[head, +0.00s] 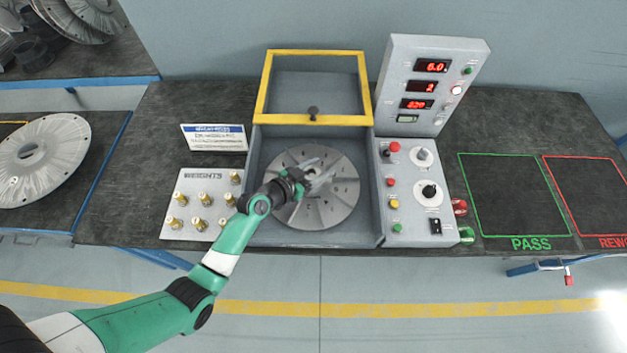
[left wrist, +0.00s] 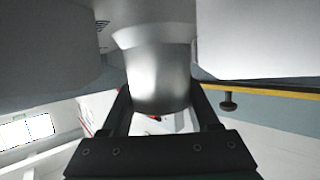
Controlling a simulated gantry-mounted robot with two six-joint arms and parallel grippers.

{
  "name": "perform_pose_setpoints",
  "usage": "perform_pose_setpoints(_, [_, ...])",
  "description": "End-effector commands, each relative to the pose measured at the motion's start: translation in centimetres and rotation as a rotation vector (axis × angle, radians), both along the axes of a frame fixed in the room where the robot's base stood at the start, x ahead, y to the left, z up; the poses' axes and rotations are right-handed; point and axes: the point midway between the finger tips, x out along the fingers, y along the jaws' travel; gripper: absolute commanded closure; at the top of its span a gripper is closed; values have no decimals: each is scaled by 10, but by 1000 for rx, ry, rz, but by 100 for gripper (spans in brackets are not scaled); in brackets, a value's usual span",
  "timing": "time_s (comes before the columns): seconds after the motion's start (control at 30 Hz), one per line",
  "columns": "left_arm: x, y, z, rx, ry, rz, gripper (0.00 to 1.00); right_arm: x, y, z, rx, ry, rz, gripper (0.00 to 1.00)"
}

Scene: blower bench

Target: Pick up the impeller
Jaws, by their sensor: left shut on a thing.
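The impeller (head: 325,208) is a round grey finned disc in the open bay of the balancing machine (head: 257,232). My left gripper (head: 318,180) reaches over it from the lower left, with its fingers at the disc's middle. In the left wrist view the two dark fingers stand on either side of a smooth metal hub (left wrist: 158,80), and the gripper is shut on it. The arm hides part of the disc's left side, and I cannot tell whether the disc is lifted. My right gripper is not in view.
The yellow-framed lid (head: 262,88) stands open behind the bay. A control panel (head: 410,190) with red displays is to the right. A weights board (head: 190,228) is to the left. Another disc (head: 62,150) lies on the left table. Green PASS (head: 515,195) and red (head: 597,195) squares are empty.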

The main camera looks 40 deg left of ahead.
Motion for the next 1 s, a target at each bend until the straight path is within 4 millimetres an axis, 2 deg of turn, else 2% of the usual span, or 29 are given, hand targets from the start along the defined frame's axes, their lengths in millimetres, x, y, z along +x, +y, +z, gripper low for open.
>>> perform_pose_setpoints(0.17, [0,3,7,3,-4,6,100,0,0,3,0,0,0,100])
perform_pose_setpoints(0.27, [1,3,24,6,-8,6,100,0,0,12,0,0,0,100])
perform_pose_setpoints(0.5, [1,3,77,5,-10,6,100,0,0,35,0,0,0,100])
perform_pose_setpoints(0.6, [1,2,92,4,-8,4,100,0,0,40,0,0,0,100])
perform_pose_setpoints(0.73, [0,2,102,2,-6,2,100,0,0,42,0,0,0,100])
perform_pose_setpoints(1.0, [0,1,102,2,-5,2,100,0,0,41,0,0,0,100])
